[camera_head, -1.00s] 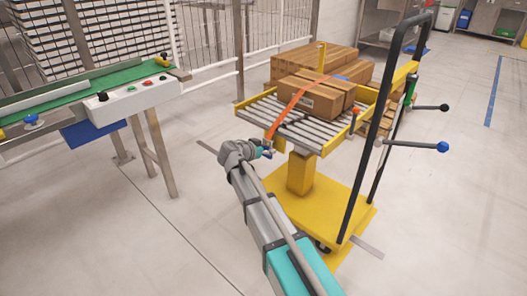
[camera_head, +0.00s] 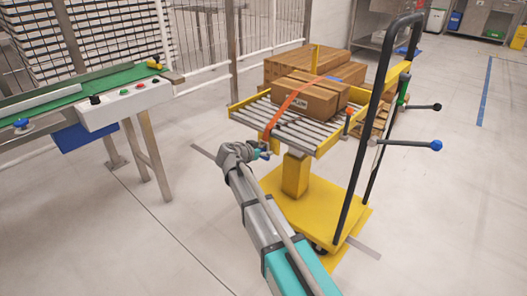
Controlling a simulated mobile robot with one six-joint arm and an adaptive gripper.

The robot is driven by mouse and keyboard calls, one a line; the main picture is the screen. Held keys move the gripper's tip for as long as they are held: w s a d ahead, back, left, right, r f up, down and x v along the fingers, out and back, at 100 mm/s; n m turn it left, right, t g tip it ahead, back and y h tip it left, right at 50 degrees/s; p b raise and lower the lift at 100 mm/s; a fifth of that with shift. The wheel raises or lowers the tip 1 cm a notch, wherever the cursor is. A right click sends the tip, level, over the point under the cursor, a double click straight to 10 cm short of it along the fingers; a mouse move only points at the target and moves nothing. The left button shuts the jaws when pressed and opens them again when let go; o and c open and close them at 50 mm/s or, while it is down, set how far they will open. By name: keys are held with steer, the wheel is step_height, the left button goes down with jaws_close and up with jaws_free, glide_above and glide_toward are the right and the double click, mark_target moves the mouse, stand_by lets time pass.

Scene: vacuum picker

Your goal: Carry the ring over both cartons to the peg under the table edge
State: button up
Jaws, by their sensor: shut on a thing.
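My gripper (camera_head: 263,154) is low in front of the near left edge of the yellow-framed roller table (camera_head: 247,107). It is shut at the lower end of an orange strap (camera_head: 291,100); the ring there is too small to make out. The strap runs up from the gripper, over the table edge and across the top of the front brown carton (camera_head: 318,100). Its far end meets the larger brown carton (camera_head: 325,60) behind. The peg under the table edge cannot be made out; my gripper and the strap are close to that edge.
The table stands on a yellow post (camera_head: 295,175) over a yellow wheeled base (camera_head: 325,208). A tall black handle frame (camera_head: 352,180) and two knobbed levers (camera_head: 436,145) are on the right. A green conveyor (camera_head: 90,83) is at left. Open floor lies between.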

steer(key=o, duration=1.3)
steer(key=shift+o, duration=0.2)
steer(key=shift+s, duration=0.1)
steer(key=p+v, duration=0.2)
steer(key=v, duration=0.5)
steer(key=shift+p, duration=0.35)
